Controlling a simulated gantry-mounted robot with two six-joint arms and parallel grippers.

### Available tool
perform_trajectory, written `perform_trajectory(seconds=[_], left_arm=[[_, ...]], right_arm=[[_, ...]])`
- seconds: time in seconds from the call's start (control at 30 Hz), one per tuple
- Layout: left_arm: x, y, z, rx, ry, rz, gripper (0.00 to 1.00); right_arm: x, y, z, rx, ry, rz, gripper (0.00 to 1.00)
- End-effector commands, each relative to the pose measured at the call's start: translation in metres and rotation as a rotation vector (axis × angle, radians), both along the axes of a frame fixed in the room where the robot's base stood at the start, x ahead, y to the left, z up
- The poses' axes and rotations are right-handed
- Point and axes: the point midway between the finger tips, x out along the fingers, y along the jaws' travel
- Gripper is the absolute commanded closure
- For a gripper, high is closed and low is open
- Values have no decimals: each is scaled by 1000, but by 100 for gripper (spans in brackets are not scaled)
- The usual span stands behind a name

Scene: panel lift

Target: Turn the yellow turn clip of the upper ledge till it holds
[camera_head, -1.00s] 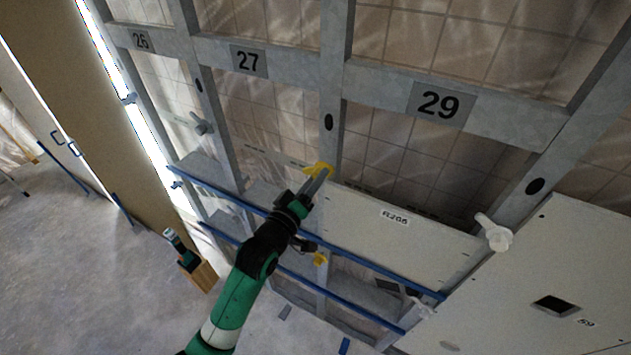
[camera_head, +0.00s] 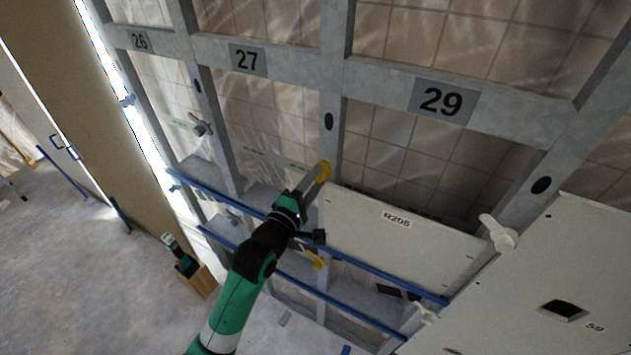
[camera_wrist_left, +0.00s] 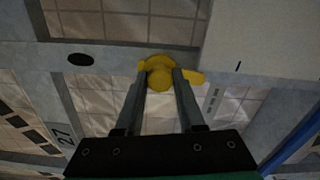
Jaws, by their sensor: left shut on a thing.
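The yellow turn clip (camera_head: 324,170) sits on the upright post just above the left top corner of the panel marked R205 (camera_head: 420,236). My left gripper (camera_head: 317,173) is shut on this clip. In the left wrist view the yellow clip (camera_wrist_left: 159,74) lies between the two fingertips, with a lobe showing on each side of them. Part of the clip is hidden by the fingers. A second yellow clip (camera_head: 315,259) shows lower on the same post, partly behind my arm. My right gripper is in no view.
Blue rails (camera_head: 372,271) run along the front of the frame below and across the panel. White clips (camera_head: 498,233) stand at right, beside a larger panel (camera_head: 570,265). A grey clip (camera_head: 201,126) is on the left post. A wooden box (camera_head: 198,280) stands on the floor.

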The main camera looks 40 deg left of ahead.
Motion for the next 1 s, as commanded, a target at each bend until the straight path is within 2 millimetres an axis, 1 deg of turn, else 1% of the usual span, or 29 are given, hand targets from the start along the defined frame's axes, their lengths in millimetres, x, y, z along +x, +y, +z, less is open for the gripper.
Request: perform_trajectory(seconds=[0.1, 0.3, 0.83, 0.87, 1.0], left_arm=[[0, 0, -1, -62, -16, 0, 100], [0, 0, 0, -128, -35, 0, 100], [0, 0, 0, -155, -43, 0, 100], [0, 0, 0, -154, -42, 0, 58], [0, 0, 0, -153, -42, 0, 33]], right_arm=[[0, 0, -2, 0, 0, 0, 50], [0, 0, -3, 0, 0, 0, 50], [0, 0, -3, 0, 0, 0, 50], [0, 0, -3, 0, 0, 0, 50], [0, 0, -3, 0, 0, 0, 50]])
